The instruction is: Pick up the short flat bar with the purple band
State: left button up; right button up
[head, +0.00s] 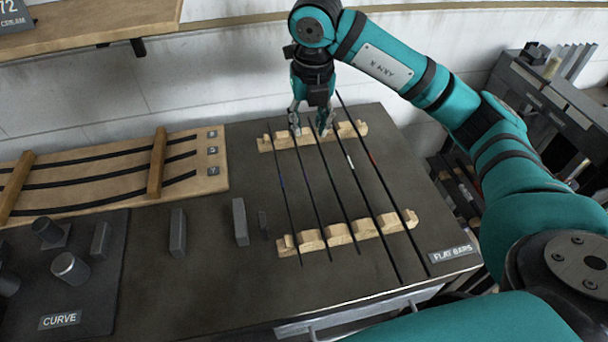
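Several thin dark flat bars lie side by side across two notched wooden rests, a back one (352,129) and a front one (339,234). The leftmost bar (291,217) and the second bar (318,217) are shorter at the front and carry small bluish or purplish bands; I cannot tell which is truly purple. Whether the fingers touch any bar is unclear. My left gripper is out of view.
Longer bars with a white band (350,161) and a red band (373,158) lie to the right. A wooden board with curved strips (215,160) and grey blocks (240,221) stand left. A wall is close behind. The bench's front right is clear around the FLAT BARS label (452,254).

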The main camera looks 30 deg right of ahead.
jog(key=f+p, duration=0.1)
jog(key=f, duration=0.4)
jog(key=w+f+p, duration=0.1)
jog(key=f+p, duration=0.1)
jog(key=f, duration=0.4)
jog(key=f+p, duration=0.2)
jog(key=f, duration=0.3)
jog(key=shift+w+d+f, duration=0.1)
jog(key=shift+w+f, duration=0.05)
jog(key=shift+w, duration=0.1)
jog(key=shift+w+f, duration=0.1)
jog(key=shift+f, duration=0.15)
grip_shut()
jog(key=shift+r, duration=0.1)
